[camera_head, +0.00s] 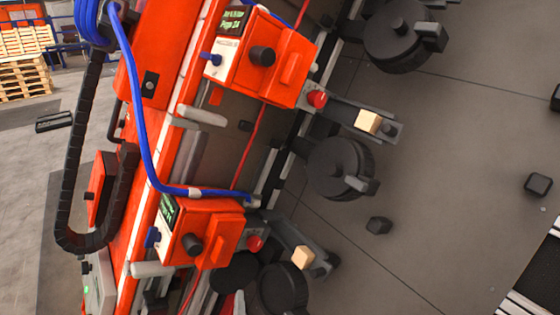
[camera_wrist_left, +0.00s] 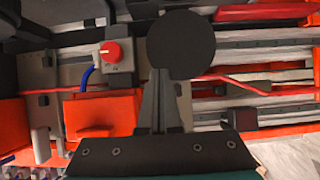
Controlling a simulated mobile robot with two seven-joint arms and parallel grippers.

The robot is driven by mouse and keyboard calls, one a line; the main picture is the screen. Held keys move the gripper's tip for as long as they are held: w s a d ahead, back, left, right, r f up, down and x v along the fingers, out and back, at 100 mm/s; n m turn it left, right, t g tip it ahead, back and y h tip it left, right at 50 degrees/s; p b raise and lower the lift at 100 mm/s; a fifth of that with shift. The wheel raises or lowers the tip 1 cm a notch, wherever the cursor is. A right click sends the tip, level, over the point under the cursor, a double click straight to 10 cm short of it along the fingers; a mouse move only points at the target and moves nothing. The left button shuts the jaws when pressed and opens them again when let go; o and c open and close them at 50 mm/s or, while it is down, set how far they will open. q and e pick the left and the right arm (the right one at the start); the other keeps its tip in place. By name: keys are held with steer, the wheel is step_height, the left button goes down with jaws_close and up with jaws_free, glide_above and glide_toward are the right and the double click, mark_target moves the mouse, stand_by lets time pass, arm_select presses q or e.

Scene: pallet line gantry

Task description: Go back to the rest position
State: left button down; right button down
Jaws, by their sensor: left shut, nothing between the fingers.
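In the left wrist view my left gripper (camera_wrist_left: 160,78) shows at the bottom centre. Its dark mounting plate has several screws, and its grey tapered fingers are together with nothing between them. A black disc (camera_wrist_left: 181,44) stands behind the fingertips; whether they touch it I cannot tell. In the head view I cannot clearly pick out the left gripper among the dark parts near the bottom. My right gripper is not seen in either view.
An orange gantry frame (camera_head: 145,215) runs diagonally across the head view, with control boxes (camera_head: 205,232), a blue cable (camera_head: 143,145) and a black cable chain (camera_head: 75,165). Black round wheels (camera_head: 338,165) project from it. Wooden pallets (camera_head: 22,75) stand far left. Grey floor at right is mostly clear.

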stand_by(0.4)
arm_select(q)
steer(key=s+a+f+m+g+h+b, duration=0.1)
steer(key=s+f+m+g+h+b, duration=0.15)
steer(key=s+f+m, duration=0.65)
steer(key=s+a+f+m+g+h+b, duration=0.1)
steer(key=s+f+m+g+h+b, duration=0.2)
steer(key=s+f, duration=1.05)
steer(key=s+a+f+m+g+y, duration=0.1)
steer(key=s+a+f+m+g, duration=0.1)
steer(key=s+f, duration=0.5)
steer(key=s+a+f+m+g+y, duration=0.2)
steer(key=s+a+f+g, duration=0.3)
steer(key=s, duration=0.7)
step_height(320, 180, down, 2)
steer(key=shift+s+a+f+m+g, duration=0.1)
steer(key=shift+s+a+m+g, duration=0.1)
steer(key=shift+m+g, duration=0.45)
